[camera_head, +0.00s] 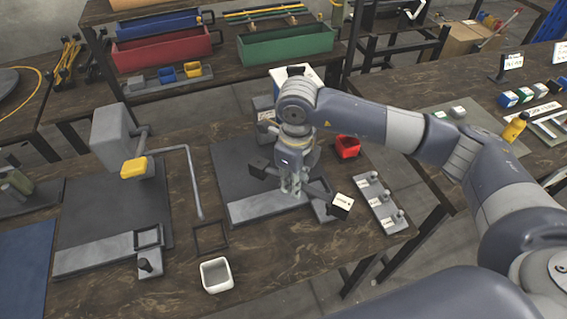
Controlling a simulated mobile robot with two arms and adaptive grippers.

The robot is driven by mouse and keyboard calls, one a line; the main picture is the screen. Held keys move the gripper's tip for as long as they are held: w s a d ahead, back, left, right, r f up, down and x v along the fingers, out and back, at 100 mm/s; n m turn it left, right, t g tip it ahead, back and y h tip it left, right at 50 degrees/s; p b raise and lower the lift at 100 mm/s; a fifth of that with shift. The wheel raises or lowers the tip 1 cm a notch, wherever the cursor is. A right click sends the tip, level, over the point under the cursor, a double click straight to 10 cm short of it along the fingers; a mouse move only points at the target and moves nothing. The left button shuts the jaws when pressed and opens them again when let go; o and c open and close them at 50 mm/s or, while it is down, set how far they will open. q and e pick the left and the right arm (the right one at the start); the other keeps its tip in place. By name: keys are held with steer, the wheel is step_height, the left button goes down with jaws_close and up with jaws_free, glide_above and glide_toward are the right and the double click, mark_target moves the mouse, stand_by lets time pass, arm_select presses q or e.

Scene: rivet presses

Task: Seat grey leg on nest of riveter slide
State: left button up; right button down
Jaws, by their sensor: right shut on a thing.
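My right gripper (290,186) comes down from above over the riveter slide (262,207), a light grey bar on a dark grey base plate. It is shut on a small grey piece, seemingly the grey leg, which is mostly hidden between the fingers. The gripper and arm cover much of this riveter and its nest, so I cannot tell whether the leg touches the nest. A second press (112,135) with a yellow part stands at left, with its own grey slide (95,259) and square nest. My left gripper is not in view.
A white block (342,205), a rack with grey posts (376,203) and a red bin (347,147) are close right of the gripper. A black square frame (210,238) and a white cup (216,275) lie in front. The front wood tabletop is mostly clear.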

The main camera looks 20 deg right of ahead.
mark_target(283, 198)
steer(key=m, duration=0.2)
steer(key=shift+w+a+r+m+p, duration=0.15)
steer(key=shift+w+r+m+p, duration=0.05)
steer(key=shift+w+m+p, duration=0.15)
steer(key=m, duration=0.2)
steer(key=w+m+p, duration=0.1)
steer(key=m, duration=0.1)
steer(key=shift+a, duration=0.1)
steer(key=w+m+p, duration=0.1)
steer(key=m+p, duration=0.1)
steer(key=m, duration=0.4)
steer(key=w+f+m+p, duration=0.1)
steer(key=m+p, duration=0.1)
steer(key=m, duration=0.5)
steer(key=w+m+p, duration=0.1)
steer(key=m+p, duration=0.1)
steer(key=m, duration=0.4)
steer(key=shift+w+a+f, duration=0.1)
steer(key=shift+a+f, duration=0.2)
steer(key=shift+f, duration=0.1)
steer(key=shift+f, duration=0.1)
steer(key=shift+f+b, duration=2.7)
steer(key=shift+f, duration=0.9)
steer(key=shift+f+b, duration=0.45)
steer(key=shift+f, duration=0.2)
